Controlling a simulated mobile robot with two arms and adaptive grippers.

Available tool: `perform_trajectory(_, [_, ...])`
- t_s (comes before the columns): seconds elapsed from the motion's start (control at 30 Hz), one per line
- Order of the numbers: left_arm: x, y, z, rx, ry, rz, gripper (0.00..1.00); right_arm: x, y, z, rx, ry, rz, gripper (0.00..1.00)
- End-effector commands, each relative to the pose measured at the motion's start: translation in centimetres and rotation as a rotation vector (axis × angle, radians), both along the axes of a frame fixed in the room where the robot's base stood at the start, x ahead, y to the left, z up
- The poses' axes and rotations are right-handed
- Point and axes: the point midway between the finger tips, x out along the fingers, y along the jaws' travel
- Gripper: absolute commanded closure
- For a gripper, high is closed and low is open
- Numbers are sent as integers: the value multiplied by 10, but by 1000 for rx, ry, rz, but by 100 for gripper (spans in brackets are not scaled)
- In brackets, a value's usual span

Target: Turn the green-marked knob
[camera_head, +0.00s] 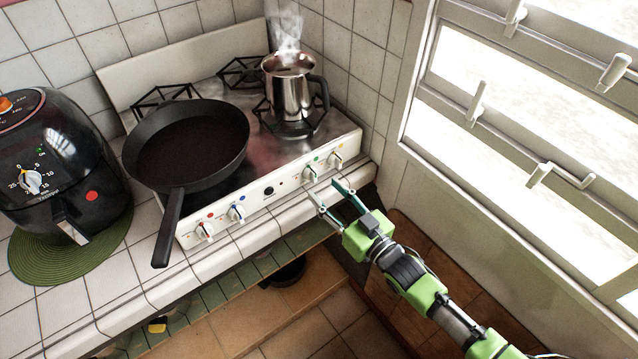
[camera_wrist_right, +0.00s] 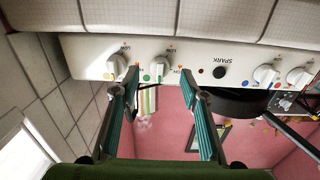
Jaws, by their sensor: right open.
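The green-marked knob (camera_head: 310,174) is white and sits on the stove's front panel, second from the right in the head view. A green dot shows beside it. It also shows in the right wrist view (camera_wrist_right: 162,66). My right gripper (camera_head: 326,190) is open and empty in front of the panel's right part. In the right wrist view its two fingertips (camera_wrist_right: 160,76) lie either side of the knob, which shows between and just beyond them. I cannot tell whether they touch it. My left gripper is not in view.
Neighbouring knobs (camera_head: 337,159) and a black spark button (camera_head: 269,190) share the panel. A steaming metal pot (camera_head: 290,92) and a black frying pan (camera_head: 192,146) stand on the stove. The pan's handle overhangs the front. An air fryer (camera_head: 60,160) stands left; a window (camera_head: 530,120) is right.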

Motion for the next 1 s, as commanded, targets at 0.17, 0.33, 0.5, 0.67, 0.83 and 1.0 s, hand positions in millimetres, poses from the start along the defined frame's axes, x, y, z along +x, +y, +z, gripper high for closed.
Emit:
perform_trajectory(0.17, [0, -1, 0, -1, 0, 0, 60, -33, -23, -1, -2, 2, 0, 60])
perform_trajectory(0.33, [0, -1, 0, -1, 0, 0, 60, -52, -37, 0, 0, 1, 0, 60])
perform_trajectory(0.5, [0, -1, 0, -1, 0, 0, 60, -60, -43, 0, 0, 0, 1, 60])
perform_trajectory(0.67, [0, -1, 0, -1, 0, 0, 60, -60, -43, 0, 0, 0, 1, 60])
perform_trajectory(0.83, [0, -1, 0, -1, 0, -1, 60, -60, -43, 0, 0, 0, 1, 60])
perform_trajectory(1.0, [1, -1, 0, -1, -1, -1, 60, -60, -43, 0, 0, 0, 1, 60])
